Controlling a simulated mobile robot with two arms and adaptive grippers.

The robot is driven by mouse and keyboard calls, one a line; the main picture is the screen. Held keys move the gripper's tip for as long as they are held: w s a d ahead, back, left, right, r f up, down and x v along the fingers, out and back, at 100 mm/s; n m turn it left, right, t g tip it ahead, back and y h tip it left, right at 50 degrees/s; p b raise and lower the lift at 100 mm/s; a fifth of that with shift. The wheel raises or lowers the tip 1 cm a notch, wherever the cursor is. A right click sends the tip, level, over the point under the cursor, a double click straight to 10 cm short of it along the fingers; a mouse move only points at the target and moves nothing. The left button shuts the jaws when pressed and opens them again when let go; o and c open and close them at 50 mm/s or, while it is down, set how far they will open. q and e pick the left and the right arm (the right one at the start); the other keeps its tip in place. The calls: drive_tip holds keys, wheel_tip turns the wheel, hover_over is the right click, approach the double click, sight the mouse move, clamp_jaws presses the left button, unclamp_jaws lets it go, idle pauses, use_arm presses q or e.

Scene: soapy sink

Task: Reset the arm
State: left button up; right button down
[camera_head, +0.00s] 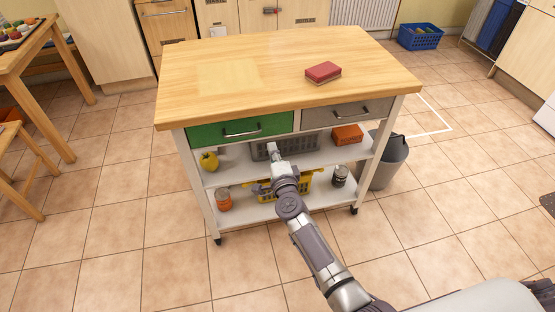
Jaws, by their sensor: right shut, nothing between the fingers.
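My right arm (318,252) reaches in from the lower right toward the front of a wheeled kitchen cart with a wooden top (225,55). My right gripper (271,147) is at the far end of this arm, small in view, in front of the cart's upper shelf below the drawers. It is shut and holds nothing. Its fingertips are hard to make out against the grey basket (300,146) behind. My left gripper is not in view.
A red sponge (323,72) lies on the cart top. The cart has a green drawer (220,132) and a grey drawer (345,114), both closed. Shelves hold a yellow basket (297,187), cans and an orange box (347,135). A grey bin (388,163) stands right. Front floor is clear.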

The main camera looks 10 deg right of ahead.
drive_tip(key=s+f+n+g+y+p, duration=0.25)
drive_tip(key=s+f+n+g, duration=0.8)
drive_tip(key=s+f, duration=1.7)
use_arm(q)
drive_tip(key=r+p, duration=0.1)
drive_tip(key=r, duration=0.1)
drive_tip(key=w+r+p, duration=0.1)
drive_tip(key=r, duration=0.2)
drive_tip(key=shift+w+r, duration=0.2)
use_arm(e)
drive_tip(key=s+d+f+n+g, duration=0.2)
drive_tip(key=s+d+f+n, duration=0.1)
drive_tip(key=s, duration=0.7)
drive_tip(key=s+d+f+n+g+h, duration=0.1)
drive_tip(key=s+d+f+n+g, duration=0.1)
drive_tip(key=s+f, duration=0.4)
drive_tip(key=s+d+f+n+g+h, duration=0.1)
drive_tip(key=s+d+f+n, duration=0.3)
drive_tip(key=s, duration=1)
drive_tip(key=shift+s+d+f+n+g, duration=0.3)
drive_tip(key=shift+d+n+g, duration=0.15)
drive_tip(key=shift+g, duration=0.3)
drive_tip(key=shift+h, duration=0.25)
